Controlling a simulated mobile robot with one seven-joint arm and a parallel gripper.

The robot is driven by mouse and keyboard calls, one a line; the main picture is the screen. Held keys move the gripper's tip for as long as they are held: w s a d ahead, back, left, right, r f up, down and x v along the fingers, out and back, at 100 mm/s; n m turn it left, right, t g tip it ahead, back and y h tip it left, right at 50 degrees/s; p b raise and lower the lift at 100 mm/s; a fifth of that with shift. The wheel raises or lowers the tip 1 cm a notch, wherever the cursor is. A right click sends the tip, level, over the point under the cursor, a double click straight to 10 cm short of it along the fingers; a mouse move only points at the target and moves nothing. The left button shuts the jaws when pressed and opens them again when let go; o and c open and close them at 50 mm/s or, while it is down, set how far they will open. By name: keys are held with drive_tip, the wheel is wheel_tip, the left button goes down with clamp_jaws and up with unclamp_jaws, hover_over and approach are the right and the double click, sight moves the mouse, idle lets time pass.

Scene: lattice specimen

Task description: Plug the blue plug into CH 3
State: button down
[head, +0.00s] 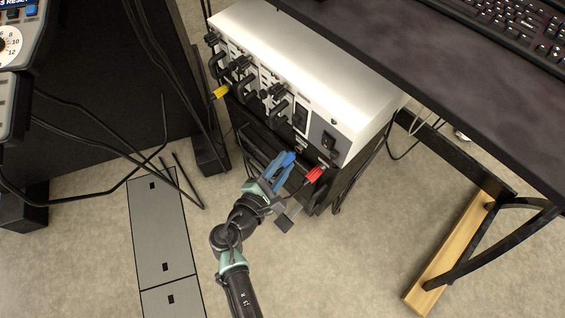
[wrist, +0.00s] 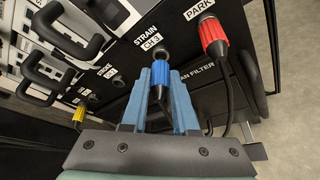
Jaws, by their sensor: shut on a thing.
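The blue plug (wrist: 159,75) is between the two light-blue fingers of my gripper (wrist: 160,82), its dark cable hanging back toward the wrist. My gripper (head: 283,165) is shut on it, in front of the lower edge of the white-topped unit. In the wrist view the label STRAIN CH 3 (wrist: 150,41) is just beyond the plug. A grey round socket (wrist: 162,53) is right at the plug's front end. I cannot tell whether the plug touches it or has entered it. In the head view the fingers mostly hide the plug.
A red plug (wrist: 212,32) sits at PARK, right of CH 3; it also shows in the head view (head: 314,174). A yellow plug (head: 220,91) is at the left. Black handles (wrist: 60,25) jut from the panel. A dark desk (head: 440,75) overhangs the right side.

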sight(286, 163)
drive_tip(key=shift+w+d+r, duration=0.1)
drive_tip(key=shift+w+d, duration=0.5)
drive_tip(key=shift+d, duration=0.05)
idle(0.9)
drive_tip(key=c, duration=0.6)
unclamp_jaws()
drive_tip(key=o, duration=0.5)
drive_tip(key=shift+p+v, duration=1.05)
drive_tip(key=shift+v, duration=1.25)
drive_tip(key=shift+s+a, duration=0.15)
drive_tip(key=shift+s, duration=0.05)
